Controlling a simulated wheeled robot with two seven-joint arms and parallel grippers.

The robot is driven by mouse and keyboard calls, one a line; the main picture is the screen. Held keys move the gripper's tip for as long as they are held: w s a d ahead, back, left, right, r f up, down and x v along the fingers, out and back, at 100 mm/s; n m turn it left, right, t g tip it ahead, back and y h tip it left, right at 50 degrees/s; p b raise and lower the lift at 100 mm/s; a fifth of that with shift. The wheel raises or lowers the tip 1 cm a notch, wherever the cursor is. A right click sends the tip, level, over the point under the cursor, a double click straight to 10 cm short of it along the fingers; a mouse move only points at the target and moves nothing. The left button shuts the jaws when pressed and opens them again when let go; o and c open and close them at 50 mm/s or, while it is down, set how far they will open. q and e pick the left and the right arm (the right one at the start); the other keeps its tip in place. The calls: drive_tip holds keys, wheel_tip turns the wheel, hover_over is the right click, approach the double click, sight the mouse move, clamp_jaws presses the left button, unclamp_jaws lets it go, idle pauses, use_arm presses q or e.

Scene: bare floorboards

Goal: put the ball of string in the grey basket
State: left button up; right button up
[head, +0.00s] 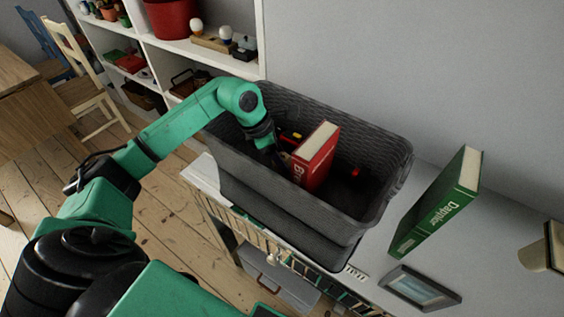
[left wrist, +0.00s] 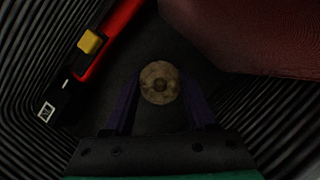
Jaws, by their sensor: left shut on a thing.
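The grey basket (head: 285,200) is a woven, deep box on the white shelf top by the wall. My left arm reaches over its left rim, and my left gripper (head: 278,158) is down inside it. In the left wrist view the ball of string (left wrist: 160,83), round and tan, sits between the fingers of the left gripper (left wrist: 160,95), which is shut on it. The basket's ribbed wall (left wrist: 30,85) and dark floor surround it. In the head view I cannot make out the ball. My right gripper is not in view.
In the basket a red book (head: 317,158) stands beside my gripper, with a red-and-black item with a yellow button (left wrist: 88,42) on the other side. A green book (head: 437,205) and a picture frame (head: 419,288) are right of the basket. Shelves (head: 200,52) stand behind.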

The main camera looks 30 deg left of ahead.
use_arm(q)
wheel_tip(320, 180, down, 2)
drive_tip(key=shift+f, duration=0.3)
drive_tip(key=o, duration=1.4)
drive_tip(key=shift+r, duration=0.1)
drive_tip(key=shift+c, duration=0.2)
drive_tip(key=shift+r, duration=0.15)
drive_tip(key=b+v, duration=0.1)
drive_tip(key=v, duration=1.1)
